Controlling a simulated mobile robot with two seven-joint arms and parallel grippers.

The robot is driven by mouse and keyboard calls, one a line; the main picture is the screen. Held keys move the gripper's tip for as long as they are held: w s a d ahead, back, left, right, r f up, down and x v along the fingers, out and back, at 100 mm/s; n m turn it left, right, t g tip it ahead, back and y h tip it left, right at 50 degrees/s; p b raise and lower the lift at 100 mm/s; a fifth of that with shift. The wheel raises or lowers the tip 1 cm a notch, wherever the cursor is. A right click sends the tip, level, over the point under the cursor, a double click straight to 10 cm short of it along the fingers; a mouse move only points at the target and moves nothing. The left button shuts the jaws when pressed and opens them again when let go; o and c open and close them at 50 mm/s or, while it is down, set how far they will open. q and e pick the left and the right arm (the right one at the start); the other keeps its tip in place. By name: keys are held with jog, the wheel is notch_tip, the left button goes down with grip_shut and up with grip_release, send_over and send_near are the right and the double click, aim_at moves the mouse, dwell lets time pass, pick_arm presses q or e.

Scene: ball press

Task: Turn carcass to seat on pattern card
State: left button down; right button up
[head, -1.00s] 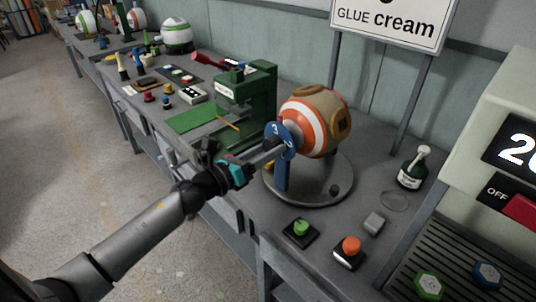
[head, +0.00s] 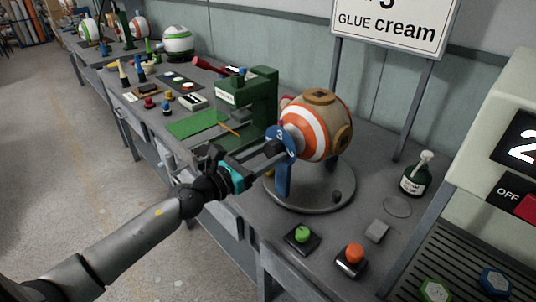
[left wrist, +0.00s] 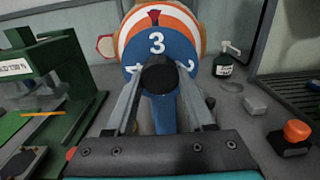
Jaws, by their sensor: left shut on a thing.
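The carcass (head: 319,124) is a ball with orange and white bands and tan patches, held on a round grey stand (head: 312,195). A blue numbered disc (head: 283,140) sits at its near left side, on a blue upright. In the left wrist view the disc (left wrist: 157,45) shows a 3 upright at its top, below a dark red pointer (left wrist: 153,18). My left gripper (head: 272,150) is shut on the dark round knob (left wrist: 158,74) at the disc's centre. I cannot make out which thing is the pattern card. My right gripper is out of view.
A green press (head: 247,100) stands left of the stand, with a green mat (head: 199,123). In front are a green button (head: 302,234), an orange button (head: 353,253) and a grey block (head: 377,231). A glue bottle (head: 415,176) stands at right.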

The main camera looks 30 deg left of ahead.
pick_arm(q)
jog(key=shift+c, duration=1.3)
grip_release()
jog(key=shift+s, duration=0.1)
jog(key=shift+s+a+f, duration=0.15)
jog(key=shift+s+a, duration=0.1)
jog(key=shift+s, duration=0.35)
jog(key=b+v, duration=0.2)
jog(key=v, duration=1.1)
jog(key=shift+s+a+r+b, duration=0.15)
jog(key=shift+s+r+b, duration=0.05)
jog(key=shift+s+b, duration=0.15)
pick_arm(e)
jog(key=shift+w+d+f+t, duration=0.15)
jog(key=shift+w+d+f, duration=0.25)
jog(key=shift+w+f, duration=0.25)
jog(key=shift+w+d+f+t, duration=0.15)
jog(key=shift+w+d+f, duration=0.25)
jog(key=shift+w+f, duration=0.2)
pick_arm(q)
jog(key=shift+f, duration=0.1)
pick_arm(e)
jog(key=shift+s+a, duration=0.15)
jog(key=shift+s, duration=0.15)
